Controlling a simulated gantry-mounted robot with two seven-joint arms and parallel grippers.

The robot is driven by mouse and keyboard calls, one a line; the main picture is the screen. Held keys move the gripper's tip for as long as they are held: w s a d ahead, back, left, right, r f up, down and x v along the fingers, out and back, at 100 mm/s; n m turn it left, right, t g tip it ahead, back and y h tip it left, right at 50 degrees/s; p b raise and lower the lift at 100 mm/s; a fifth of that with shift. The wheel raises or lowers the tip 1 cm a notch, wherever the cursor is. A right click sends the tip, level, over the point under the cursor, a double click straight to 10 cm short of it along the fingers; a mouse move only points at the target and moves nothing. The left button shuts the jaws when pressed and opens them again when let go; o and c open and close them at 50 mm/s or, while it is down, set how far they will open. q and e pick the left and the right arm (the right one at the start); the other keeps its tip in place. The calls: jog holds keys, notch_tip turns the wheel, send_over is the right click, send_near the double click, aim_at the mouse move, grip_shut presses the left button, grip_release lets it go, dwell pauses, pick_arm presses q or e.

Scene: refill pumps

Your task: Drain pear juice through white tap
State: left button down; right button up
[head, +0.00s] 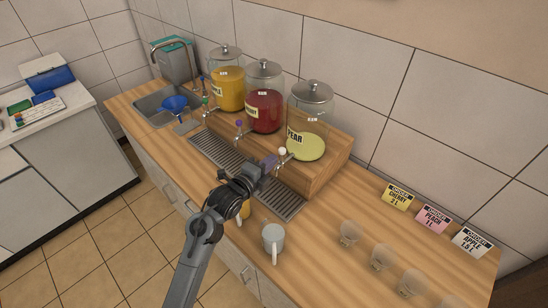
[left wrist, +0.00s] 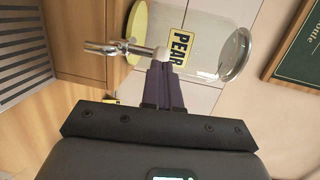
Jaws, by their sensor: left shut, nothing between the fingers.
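The pear juice jar (head: 308,116) is glass with a PEAR label and stands rightmost on the wooden stand. In the left wrist view, the jar (left wrist: 205,55) appears turned sideways, and the white knob (left wrist: 161,54) sits on the metal tap (left wrist: 110,48). My left gripper (head: 269,161) is shut and empty. Its fingertips (left wrist: 166,62) are right at the white knob; I cannot tell whether they touch it. My right gripper is not in view.
Red (head: 265,108) and orange (head: 228,90) juice jars stand left of the pear jar. A drip grate (head: 292,206) runs below the taps. A grey-white mug (head: 273,238) is beside my arm. Several clear glasses (head: 349,233) and order cards (head: 433,217) are on the right.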

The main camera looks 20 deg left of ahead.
aim_at(282, 155)
pick_arm(q)
jog(key=shift+x, duration=1.3)
